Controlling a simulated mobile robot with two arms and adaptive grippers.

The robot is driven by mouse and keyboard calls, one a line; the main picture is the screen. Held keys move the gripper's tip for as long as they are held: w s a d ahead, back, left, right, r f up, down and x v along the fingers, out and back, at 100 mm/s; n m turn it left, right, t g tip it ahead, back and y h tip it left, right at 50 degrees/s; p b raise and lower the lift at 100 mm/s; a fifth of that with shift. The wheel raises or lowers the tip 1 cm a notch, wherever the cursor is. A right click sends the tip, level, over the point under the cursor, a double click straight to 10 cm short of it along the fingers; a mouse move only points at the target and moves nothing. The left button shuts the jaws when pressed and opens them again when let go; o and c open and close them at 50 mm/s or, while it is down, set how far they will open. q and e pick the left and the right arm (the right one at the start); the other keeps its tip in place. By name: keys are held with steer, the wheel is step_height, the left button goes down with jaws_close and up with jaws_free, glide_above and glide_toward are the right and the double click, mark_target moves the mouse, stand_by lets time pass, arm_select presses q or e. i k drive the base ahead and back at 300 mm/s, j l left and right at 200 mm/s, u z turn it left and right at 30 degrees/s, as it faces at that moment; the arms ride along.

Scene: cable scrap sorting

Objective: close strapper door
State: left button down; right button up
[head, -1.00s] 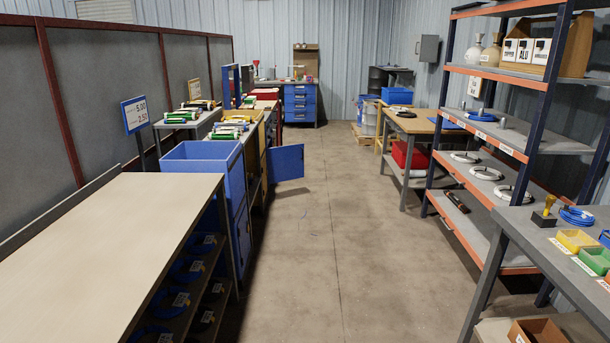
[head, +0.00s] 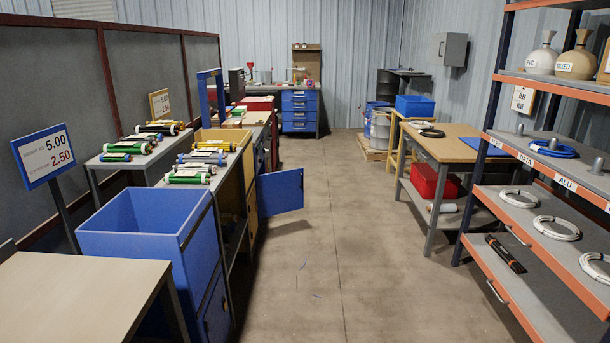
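A blue door (head: 280,193) stands swung open into the aisle, left of the middle of the head view. It hangs on the aisle side of the left row of benches and cabinets, just past a yellow front panel (head: 251,210). A blue upright frame (head: 204,98) rises from the same row. I cannot tell for sure which unit the door belongs to. The door is some way ahead of me, with nothing touching it. Neither of my grippers is in view.
The aisle floor (head: 335,235) is clear apart from small scraps. A blue bin (head: 140,247) and a pale-topped table (head: 75,295) stand near on the left. A shelf rack (head: 565,183) and a wooden table (head: 440,145) line the right. Blue drawers (head: 299,109) stand at the back.

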mark_target(281, 192)
steer(key=i, duration=4.45)
